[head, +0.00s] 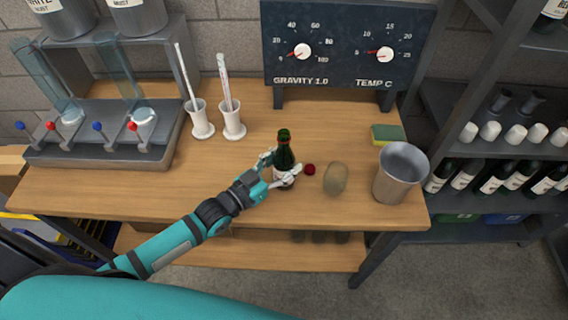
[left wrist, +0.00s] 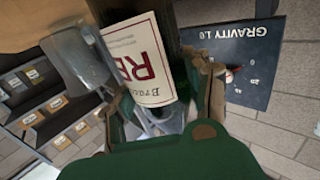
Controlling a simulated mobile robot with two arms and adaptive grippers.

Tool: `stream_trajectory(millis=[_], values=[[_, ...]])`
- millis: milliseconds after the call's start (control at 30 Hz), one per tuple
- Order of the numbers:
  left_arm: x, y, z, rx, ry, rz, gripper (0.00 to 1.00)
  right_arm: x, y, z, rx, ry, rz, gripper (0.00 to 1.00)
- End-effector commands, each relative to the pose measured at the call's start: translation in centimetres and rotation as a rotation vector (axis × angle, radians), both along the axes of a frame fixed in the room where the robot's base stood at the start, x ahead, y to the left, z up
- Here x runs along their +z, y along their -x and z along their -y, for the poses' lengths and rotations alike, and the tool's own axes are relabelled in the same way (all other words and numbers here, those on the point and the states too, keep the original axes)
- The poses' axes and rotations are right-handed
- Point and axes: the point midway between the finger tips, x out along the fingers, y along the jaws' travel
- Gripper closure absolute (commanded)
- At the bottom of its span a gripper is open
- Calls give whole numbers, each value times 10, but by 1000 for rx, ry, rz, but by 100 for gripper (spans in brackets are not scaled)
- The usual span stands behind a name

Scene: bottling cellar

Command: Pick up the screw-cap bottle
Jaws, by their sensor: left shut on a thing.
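In the left wrist view, the bottle's white label with red letters (left wrist: 140,62) shows large between the fingers of my left gripper (left wrist: 160,100). A small dark red cap (head: 310,169) lies just right of the bottle. My right gripper is not in view.
Right of the cap are a brownish rounded thing (head: 335,178), a metal beaker (head: 399,175) and a sponge (head: 388,134). Two white cylinders (head: 233,122) stand behind left, near a filler rack (head: 100,150). A gauge board (head: 345,45) stands behind. The bench's front left is clear.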

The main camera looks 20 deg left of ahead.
Motion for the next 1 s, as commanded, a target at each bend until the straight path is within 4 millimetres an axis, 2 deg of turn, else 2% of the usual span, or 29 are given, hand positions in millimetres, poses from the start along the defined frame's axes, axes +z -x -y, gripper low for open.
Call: stream_trajectory(millis=[467, 800, 1000], values=[[10, -1, 0, 0, 2, 4, 100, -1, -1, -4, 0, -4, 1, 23], [37, 0, 0, -1, 2, 6, 100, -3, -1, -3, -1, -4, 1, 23], [37, 23, 3, -1, 3, 1, 100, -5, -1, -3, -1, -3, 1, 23]])
